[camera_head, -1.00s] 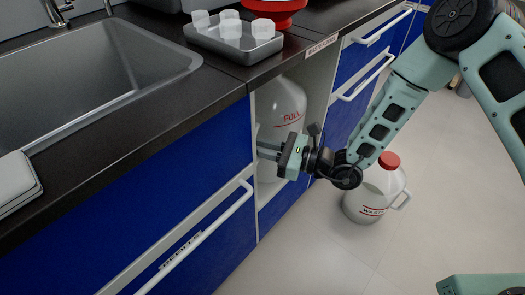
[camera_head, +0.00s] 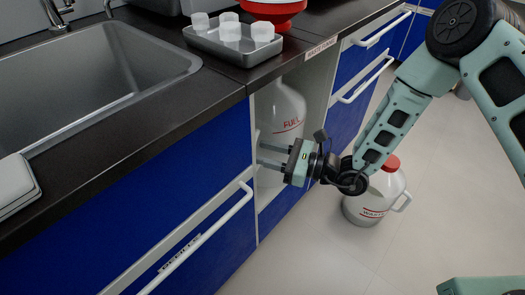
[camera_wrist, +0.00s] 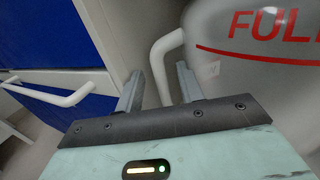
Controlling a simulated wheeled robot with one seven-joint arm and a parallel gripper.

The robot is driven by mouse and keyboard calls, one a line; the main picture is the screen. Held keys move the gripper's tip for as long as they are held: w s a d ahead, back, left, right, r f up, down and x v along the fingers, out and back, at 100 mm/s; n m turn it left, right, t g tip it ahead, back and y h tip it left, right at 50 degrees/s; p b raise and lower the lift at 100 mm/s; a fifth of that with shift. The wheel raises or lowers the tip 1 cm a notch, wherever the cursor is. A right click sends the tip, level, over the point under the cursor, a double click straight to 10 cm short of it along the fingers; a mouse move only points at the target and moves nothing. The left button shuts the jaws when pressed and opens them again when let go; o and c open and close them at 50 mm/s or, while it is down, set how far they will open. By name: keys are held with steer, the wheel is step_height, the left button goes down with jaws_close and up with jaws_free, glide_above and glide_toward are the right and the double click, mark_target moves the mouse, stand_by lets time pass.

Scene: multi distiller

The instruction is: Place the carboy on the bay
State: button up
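A translucent white carboy (camera_head: 287,105) marked FULL in red, with a red line, stands upright in the open bay (camera_head: 318,88) under the counter. Its top is hidden by the counter edge. A second white carboy (camera_head: 366,208) with a red cap stands on the floor to the right, partly behind my arm. My gripper (camera_head: 260,154) is at the bay's front opening, in front of the FULL carboy. In the wrist view, its fingers are apart, with the FULL carboy's white handle (camera_wrist: 159,62) between them; clear gaps show around the handle. The carboy's body (camera_wrist: 250,75) is at the right.
Blue cabinet fronts with white bar handles (camera_head: 210,238) flank the bay. The dark counter (camera_head: 170,105) above holds a sink, a grey tray (camera_head: 232,45) of white cups and a red funnel (camera_head: 273,10). The floor in front is clear apart from the second carboy.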

steer(key=p+v, duration=0.2)
steer(key=v, duration=0.9)
steer(key=s+a+r+n+g+h, duration=0.4)
steer(key=s+r+n+g+h, duration=0.1)
steer(key=s+r+n+g, duration=0.75)
steer(key=s+d+r+n+t+h, duration=0.5)
steer(key=s+d+n+t+h, duration=0.2)
steer(key=n, duration=0.9)
steer(key=d+h, duration=0.2)
steer(key=h, duration=0.2)
steer(key=shift+r+h, duration=0.25)
steer(key=shift+h, duration=0.15)
steer(key=shift+s+d+r+t, duration=0.1)
steer(key=shift+t, duration=0.15)
step_height(320, 180, up, 25)
steer(key=p, duration=2.4)
steer(key=shift+p, duration=0.3)
